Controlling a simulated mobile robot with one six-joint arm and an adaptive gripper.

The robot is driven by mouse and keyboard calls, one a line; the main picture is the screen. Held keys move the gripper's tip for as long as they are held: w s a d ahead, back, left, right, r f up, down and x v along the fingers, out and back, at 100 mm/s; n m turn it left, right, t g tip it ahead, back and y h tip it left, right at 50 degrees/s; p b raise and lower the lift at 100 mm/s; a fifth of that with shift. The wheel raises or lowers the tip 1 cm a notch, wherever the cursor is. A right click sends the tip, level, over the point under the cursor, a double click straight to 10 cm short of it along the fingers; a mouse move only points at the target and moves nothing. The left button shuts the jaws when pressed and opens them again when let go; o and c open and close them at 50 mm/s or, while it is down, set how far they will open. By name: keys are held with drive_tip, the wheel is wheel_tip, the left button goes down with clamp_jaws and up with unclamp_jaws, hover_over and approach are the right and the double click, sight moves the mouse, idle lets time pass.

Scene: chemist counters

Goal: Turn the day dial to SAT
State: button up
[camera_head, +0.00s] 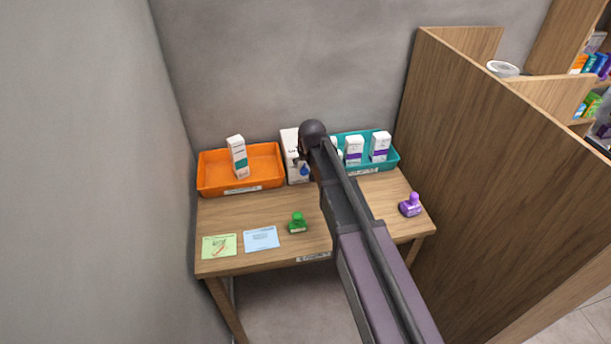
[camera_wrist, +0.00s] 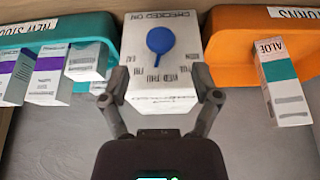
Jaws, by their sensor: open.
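The white box with the day dial (camera_head: 290,140) stands at the back of the desk between two trays. Its face fills the top middle of the wrist view (camera_wrist: 190,100), with the lettering upside down. The blue dial knob (camera_wrist: 160,40) has its round part at the top and its narrow end pointing down in the picture, towards a row of small day labels. I cannot read for sure which day it marks. My gripper (camera_wrist: 164,92) is open, its fingers apart on either side of the box's near part, short of the knob and not touching it. In the head view my arm partly covers the box.
An orange tray (camera_head: 210,187) with an upright carton (camera_head: 238,158) is left of the box; a teal tray (camera_head: 390,163) with several cartons is right. A green stamp (camera_head: 297,223), a purple stamp (camera_head: 410,205) and two cards stand or lie in front. A wooden partition (camera_head: 480,160) is at right.

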sight(305, 170)
drive_tip(key=shift+b+x, duration=2.45)
drive_tip(key=shift+x, duration=0.45)
clamp_jaws()
